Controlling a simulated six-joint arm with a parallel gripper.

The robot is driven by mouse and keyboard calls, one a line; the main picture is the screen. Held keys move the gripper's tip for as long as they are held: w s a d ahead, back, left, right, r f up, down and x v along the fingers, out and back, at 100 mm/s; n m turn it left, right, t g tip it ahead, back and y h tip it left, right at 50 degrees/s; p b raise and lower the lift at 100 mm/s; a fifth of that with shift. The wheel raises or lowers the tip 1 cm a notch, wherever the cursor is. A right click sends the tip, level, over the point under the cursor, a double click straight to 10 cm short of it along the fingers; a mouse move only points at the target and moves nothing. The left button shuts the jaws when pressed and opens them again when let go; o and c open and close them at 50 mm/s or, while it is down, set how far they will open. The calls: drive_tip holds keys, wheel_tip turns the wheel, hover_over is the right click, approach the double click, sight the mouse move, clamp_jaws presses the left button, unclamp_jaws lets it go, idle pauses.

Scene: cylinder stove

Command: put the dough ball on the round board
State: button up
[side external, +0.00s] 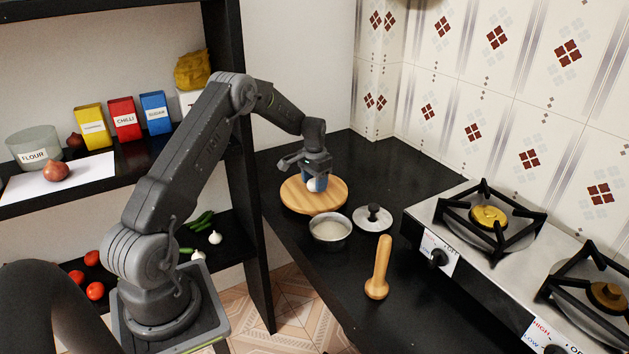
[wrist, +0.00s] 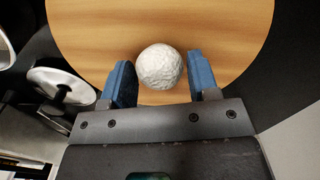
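The dough ball (wrist: 160,66) is white, round and slightly lumpy. In the wrist view it sits between the blue fingertips of my gripper (wrist: 162,76), over the round wooden board (wrist: 85,28). A narrow gap shows between the ball and each finger, so my gripper looks open around it. In the side view my gripper (side external: 316,184) is low over the board (side external: 297,200), with the white dough ball (side external: 312,185) partly covered by a blue finger. The ball appears to be at the board's surface, but its contact point is hidden.
A metal pot (side external: 330,232) stands close in front of the board, with its lid (side external: 372,219) to the right. The stove (side external: 480,235) is at the right. The black counter behind the board is clear.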

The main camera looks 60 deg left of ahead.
drive_tip(key=o, duration=0.3)
drive_tip(key=shift+o, duration=0.2)
wheel_tip(320, 180, up, 12)
drive_tip(key=s+d+r+t, duration=0.1)
drive_tip(key=s+d+r, duration=0.1)
drive_tip(key=d+r, duration=0.7)
drive_tip(key=s+d+r+m+t, duration=0.1)
drive_tip(key=s+d+r, duration=0.2)
drive_tip(key=d, duration=0.3)
drive_tip(key=s+d+r+t, duration=0.1)
drive_tip(key=s+d+r, duration=0.2)
drive_tip(key=d, duration=0.2)
drive_tip(key=s+d+t, duration=0.1)
drive_tip(key=s+d, duration=0.5)
drive_tip(key=s, duration=0.3)
drive_tip(key=s+d+f+m+t, duration=0.1)
drive_tip(key=s+d, duration=0.5)
drive_tip(key=s, duration=0.3)
drive_tip(key=shift+s+d+f+t, duration=0.3)
drive_tip(key=shift+s+d, duration=0.05)
drive_tip(key=shift+s, duration=0.05)
